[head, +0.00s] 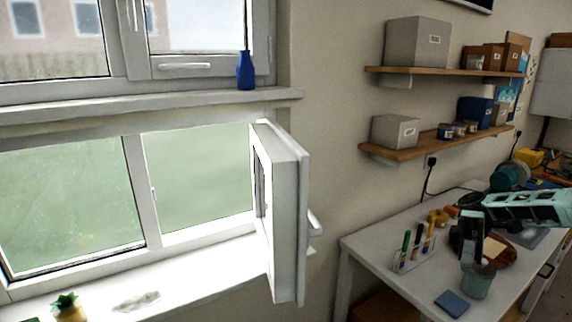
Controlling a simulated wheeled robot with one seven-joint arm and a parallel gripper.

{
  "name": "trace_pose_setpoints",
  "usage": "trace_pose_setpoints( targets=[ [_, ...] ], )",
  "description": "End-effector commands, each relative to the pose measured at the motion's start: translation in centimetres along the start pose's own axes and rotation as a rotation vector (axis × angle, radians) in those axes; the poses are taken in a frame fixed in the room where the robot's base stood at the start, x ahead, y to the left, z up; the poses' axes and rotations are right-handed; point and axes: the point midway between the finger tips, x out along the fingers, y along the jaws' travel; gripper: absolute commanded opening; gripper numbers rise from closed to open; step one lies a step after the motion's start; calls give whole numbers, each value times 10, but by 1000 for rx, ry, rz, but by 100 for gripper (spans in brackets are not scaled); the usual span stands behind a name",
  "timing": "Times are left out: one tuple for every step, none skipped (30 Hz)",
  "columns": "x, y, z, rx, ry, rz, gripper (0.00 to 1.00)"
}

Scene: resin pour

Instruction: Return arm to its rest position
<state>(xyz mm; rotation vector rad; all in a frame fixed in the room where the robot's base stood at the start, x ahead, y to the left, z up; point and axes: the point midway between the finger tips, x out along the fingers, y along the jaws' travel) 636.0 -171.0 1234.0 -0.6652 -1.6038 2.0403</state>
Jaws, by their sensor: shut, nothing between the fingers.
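My arm reaches in from the right edge, with a pale teal link over the white worktable (372,246). My gripper (467,258) is dark, points downward and is shut with nothing in it. It is just above and beside a grey-green cup (480,283) on the table. I cannot tell whether it touches the cup. Part of the table behind the arm is hidden.
A holder with coloured pens (405,262) and a blue pad (452,303) are on the table. Wall shelves (420,142) with boxes are above. An open window sash (285,215) juts out left of the table. A blue bottle (246,72) stands on the upper ledge.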

Motion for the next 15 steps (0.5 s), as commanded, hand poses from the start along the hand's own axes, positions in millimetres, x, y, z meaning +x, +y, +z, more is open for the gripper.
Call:
trace_pose_setpoints(
  targets=[
    [6, 0, -6, 10, -11, 16, 0],
    [8, -1, -9, 16, -15, 24, 0],
    [11, -2, -12, 24, -19, 36, 0],
    [14, -3, -14, 30, -23, 45, 0],
    [18, -4, -18, 38, -27, 56, 0],
    [22, -5, -21, 47, -33, 70, 0],
    [25, -6, -24, 55, -38, 82, 0],
    [30, -7, -28, 63, -43, 96, 0],
    [35, -8, -33, 74, -50, 115, 0],
    [40, -9, -37, 84, -55, 132, 0],
    [46, -10, -40, 94, -61, 148, 0],
    [53, -10, -46, 107, -68, 174, 0],
    [60, -11, -50, 117, -76, 194, 0],
    [66, -12, -54, 129, -80, 215, 0],
    [76, -12, -60, 145, -89, 246, 0]
  ],
)
